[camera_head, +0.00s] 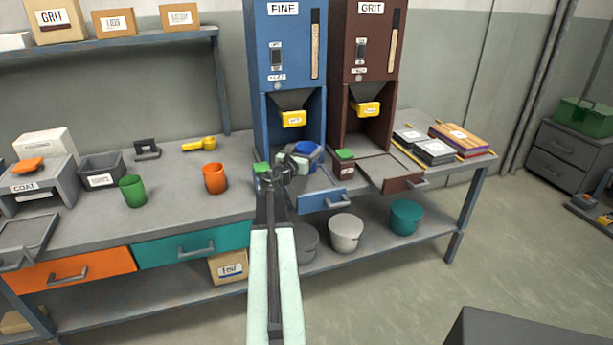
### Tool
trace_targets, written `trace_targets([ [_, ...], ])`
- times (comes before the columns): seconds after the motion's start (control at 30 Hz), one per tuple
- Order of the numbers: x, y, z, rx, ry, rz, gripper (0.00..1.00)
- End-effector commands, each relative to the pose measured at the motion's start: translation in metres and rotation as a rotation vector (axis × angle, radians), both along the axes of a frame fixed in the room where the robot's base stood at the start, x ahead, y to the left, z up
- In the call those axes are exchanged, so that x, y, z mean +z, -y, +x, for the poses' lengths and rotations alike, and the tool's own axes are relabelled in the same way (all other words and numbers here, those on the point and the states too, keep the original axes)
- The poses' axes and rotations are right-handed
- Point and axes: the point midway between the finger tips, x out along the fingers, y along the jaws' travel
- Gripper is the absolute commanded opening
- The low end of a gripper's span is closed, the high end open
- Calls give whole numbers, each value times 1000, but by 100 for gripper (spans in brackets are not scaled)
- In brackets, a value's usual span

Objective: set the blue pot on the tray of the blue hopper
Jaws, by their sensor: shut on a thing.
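The blue hopper (284,50), labelled FINE, stands at the back of the bench. Its blue pull-out tray (330,199) sticks out at its foot, partly covered by my arm. The blue pot (308,151) shows at my gripper (296,159), in front of the hopper's lower opening and over the tray area. My gripper is shut on the blue pot. The fingers and wrist hide much of the pot, and I cannot tell whether it touches the tray.
A dark red GRIT hopper (366,60) stands right of the blue one, its tray (385,172) also out. Green-topped boxes stand near both trays. An orange pot (214,178) and a green pot (133,191) stand left on the bench (180,215).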

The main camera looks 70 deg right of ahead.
Motion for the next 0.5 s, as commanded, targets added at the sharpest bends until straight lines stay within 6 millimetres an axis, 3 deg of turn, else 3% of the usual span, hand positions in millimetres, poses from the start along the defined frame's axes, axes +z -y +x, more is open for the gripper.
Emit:
trace_targets([
  [0.03, -16, 0, 0, 0, 0, 0, 24],
  [0.2, -15, 0, 0, 1, 0, 0, 24],
  [0.4, -48, 0, 1, 1, 0, 0, 24],
  [0.5, -54, 0, 1, 1, 0, 0, 24],
])
